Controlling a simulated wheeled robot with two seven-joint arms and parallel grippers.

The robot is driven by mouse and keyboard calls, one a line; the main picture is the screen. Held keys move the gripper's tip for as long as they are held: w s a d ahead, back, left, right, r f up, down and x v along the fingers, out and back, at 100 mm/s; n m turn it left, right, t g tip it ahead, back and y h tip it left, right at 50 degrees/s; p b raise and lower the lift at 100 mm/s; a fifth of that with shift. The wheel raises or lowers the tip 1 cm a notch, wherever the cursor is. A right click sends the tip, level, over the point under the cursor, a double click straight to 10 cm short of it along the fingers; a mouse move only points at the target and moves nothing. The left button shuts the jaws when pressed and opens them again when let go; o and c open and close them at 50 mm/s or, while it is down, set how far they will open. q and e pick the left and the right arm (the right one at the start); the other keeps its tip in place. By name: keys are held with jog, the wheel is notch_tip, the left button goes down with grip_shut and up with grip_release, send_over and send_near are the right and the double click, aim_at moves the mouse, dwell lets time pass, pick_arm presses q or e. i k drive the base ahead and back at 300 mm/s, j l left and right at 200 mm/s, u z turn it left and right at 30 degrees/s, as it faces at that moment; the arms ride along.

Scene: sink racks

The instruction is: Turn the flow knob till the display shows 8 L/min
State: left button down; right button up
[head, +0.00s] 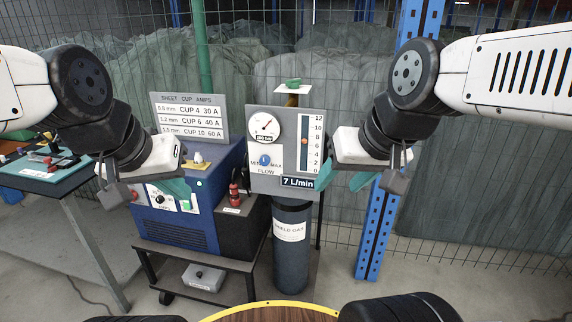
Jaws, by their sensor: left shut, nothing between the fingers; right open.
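The grey gas panel (283,184) stands upright in the middle of the head view. Its blue flow knob (265,160) sits between MIN and MAX marks above the word FLOW. The display (299,182) reads 7 L/min. On the vertical scale (312,120), an orange marker (304,141) lies between 6 and 8. My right gripper (346,181) is open, with teal fingers just right of the display and apart from the knob. My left gripper (180,188) is shut and empty, in front of the blue welding unit, well left of the knob.
A round gauge (263,126) sits above the knob. The dark gas cylinder (291,258) stands below the panel. The blue welding unit (178,225) is on a cart at left, with a cup-amps sign (189,117) above. A blue post (378,235) rises at right; wire fence lies behind.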

aim_at(265, 160)
jog(key=k+j, duration=0.1)
jog(key=j, duration=0.3)
jog(key=k+j, duration=0.1)
jog(key=j, duration=0.75)
jog(key=k+z, duration=0.05)
